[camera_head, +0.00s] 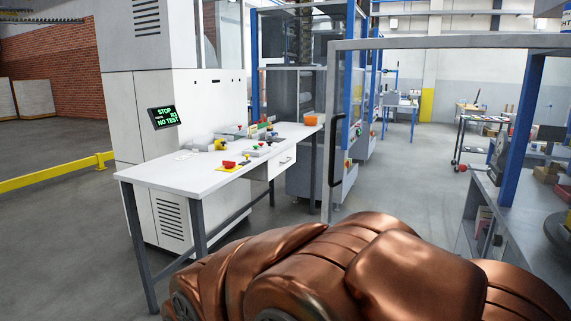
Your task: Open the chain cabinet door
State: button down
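A large door (450,42) with a light grey frame and a see-through panel spans the right half of the head view. I take it for the chain cabinet door. A black bar handle (333,150) is on its left upright. The right side of the door runs out of the picture, so its hinges are hidden. I cannot tell whether it is shut or ajar. My copper-coloured arm crosses the bottom of the view, below the handle, and covers the door's lower part. My gripper is not in view, and nothing is seen touching the handle.
A white worktable (215,180) with push-button boxes stands left of the door, beside a tall white cabinet (185,110) with a lit screen. A grey bench (520,205) with a blue post stands close on the right. Open floor (420,195) shows through the door.

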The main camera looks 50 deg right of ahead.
aim_at(534, 41)
jog(key=u, duration=0.1)
jog(key=i, duration=1.85)
jog(key=z, duration=1.5)
